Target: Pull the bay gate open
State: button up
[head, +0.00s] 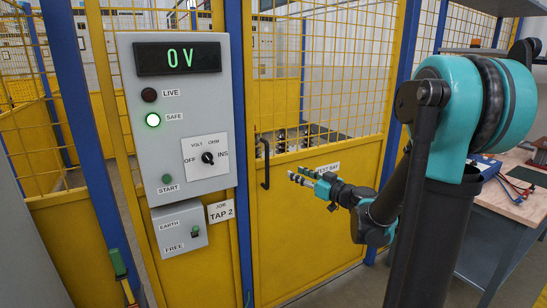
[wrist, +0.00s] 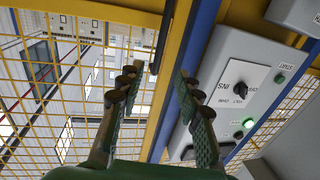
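The bay gate (head: 330,225) has a yellow lower panel and yellow mesh above. It appears closed against the blue post at its left edge. Its black upright handle (head: 265,165) is near that edge. My gripper (head: 304,175) is to the right of the handle, apart from it, pointing left. In the wrist view, my gripper (wrist: 158,76) has its two green-padded fingers spread with nothing between the pads. The handle (wrist: 163,38) shows there as a dark bar beyond the fingertips, roughly in line with the gap.
A grey control box (head: 183,110) reads 0 V, with the SAFE lamp (head: 153,120) lit green. An EARTH/FREE box (head: 180,227) and a TAP 2 tag (head: 220,212) are below. A workbench (head: 515,205) stands at the right. Bare floor (head: 335,290) shows before the gate.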

aim_at(268, 160)
jog(key=x, duration=1.7)
jog(key=shift+a+f, duration=0.1)
jog(key=shift+a, duration=0.1)
grip_shut()
